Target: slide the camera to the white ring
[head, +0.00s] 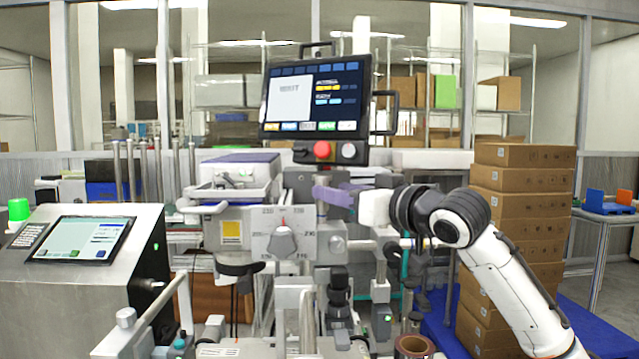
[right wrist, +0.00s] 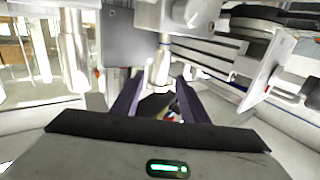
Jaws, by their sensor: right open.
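My right gripper (head: 330,196) reaches in from the right, in front of the machine below the monitor. In the right wrist view its two purple fingers (right wrist: 156,98) stand apart with a gap between them. A silver post (right wrist: 163,62) stands beyond that gap; I cannot tell whether it is between the fingertips. A dark upright cylinder (head: 340,288), possibly the camera, is on the machine's lower front, below the gripper and apart from it. I cannot make out a white ring for certain. My left gripper is not in view.
A monitor (head: 314,98) with a red button below it stands above the machine. A dial panel (head: 283,236) is just below left of the gripper. A console (head: 80,240) is at the left. Stacked cardboard boxes (head: 525,154) stand at the right behind my arm.

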